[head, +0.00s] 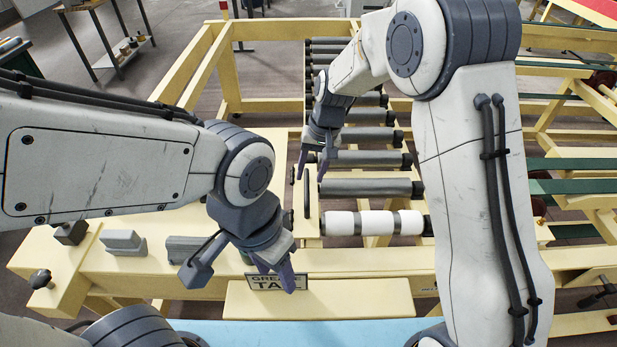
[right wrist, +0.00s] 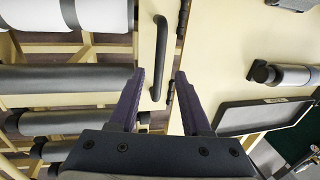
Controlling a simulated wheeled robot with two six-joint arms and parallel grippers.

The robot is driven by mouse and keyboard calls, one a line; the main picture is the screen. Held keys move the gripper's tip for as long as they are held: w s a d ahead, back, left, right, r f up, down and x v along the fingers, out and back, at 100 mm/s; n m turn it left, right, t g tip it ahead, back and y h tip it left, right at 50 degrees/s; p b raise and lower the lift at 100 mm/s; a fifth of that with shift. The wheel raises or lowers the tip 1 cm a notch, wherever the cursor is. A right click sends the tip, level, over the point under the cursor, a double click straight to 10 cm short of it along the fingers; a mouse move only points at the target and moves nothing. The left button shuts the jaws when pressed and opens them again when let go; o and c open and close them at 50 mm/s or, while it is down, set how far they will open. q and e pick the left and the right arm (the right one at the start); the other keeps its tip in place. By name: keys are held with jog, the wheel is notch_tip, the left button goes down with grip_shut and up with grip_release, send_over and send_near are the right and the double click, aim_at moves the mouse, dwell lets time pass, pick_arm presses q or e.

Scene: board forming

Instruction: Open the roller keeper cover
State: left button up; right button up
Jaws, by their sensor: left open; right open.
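The roller keeper cover (head: 311,228) is a narrow cream strip along the left ends of the rollers, with a black bar handle (head: 306,192). In the right wrist view the cover (right wrist: 148,92) looks flat, with dark hinge-like pieces along its right edge, and the handle (right wrist: 160,58) lies between the fingertips in the picture. My right gripper (head: 312,172) is open, pointing down near the handle; its fingers (right wrist: 159,73) show no contact with it. My left gripper (head: 277,272) is open and empty, low at the front by a sign.
A white roller (head: 370,223) and several grey rollers (head: 368,187) lie right of the cover. The sign (head: 278,283) stands at the front edge. Grey blocks (head: 124,242) sit on the cream frame at left. A dark tray (right wrist: 262,115) lies right in the wrist view.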

aim_at(307, 186)
jog(key=shift+a+f, duration=0.15)
jog(key=shift+f, duration=0.65)
jog(key=shift+a+f, duration=0.15)
jog(key=shift+f, duration=0.65)
jog(key=shift+c, duration=0.3)
grip_shut()
